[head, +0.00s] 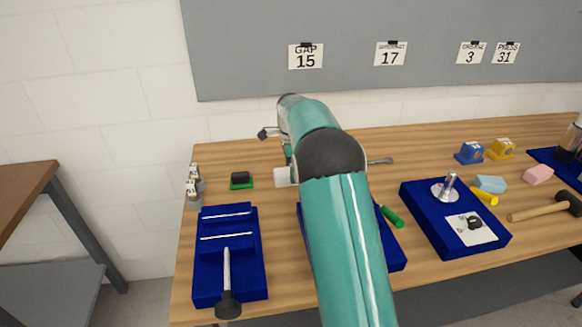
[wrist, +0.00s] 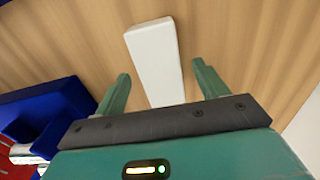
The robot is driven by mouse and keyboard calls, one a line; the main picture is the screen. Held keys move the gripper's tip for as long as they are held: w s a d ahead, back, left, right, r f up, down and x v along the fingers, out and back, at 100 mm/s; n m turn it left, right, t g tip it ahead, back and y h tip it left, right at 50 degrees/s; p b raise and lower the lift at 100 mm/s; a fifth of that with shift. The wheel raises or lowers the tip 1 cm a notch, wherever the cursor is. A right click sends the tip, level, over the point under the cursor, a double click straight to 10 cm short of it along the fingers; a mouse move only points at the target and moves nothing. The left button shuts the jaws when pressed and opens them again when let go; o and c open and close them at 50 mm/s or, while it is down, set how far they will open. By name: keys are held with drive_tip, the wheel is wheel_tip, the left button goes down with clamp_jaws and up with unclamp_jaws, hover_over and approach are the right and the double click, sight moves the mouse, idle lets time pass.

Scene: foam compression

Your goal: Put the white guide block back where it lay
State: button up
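The white guide block (wrist: 155,55) lies on bare wooden table in the wrist view, its near end running between my fingers. My gripper (wrist: 161,69) is open, with a finger on each side of the block and a visible gap on both sides. I cannot tell how far the fingers are above the table. In the head view a white piece, likely the same block (head: 285,177), shows just left of my arm. My arm hides most of the gripper there.
A blue tray (head: 212,275) with metal rods stands front left. Another blue tray (head: 390,257) is partly behind my arm. A blue tray (head: 425,215) with a metal post is to the right. A small green-based black item (head: 241,181) lies left of the block.

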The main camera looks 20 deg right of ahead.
drive_tip(key=shift+r, duration=0.1)
wheel_tip(320, 180, up, 14)
drive_tip(key=shift+f, duration=0.2)
idle(0.3)
drive_tip(key=shift+s, duration=0.1)
idle(0.6)
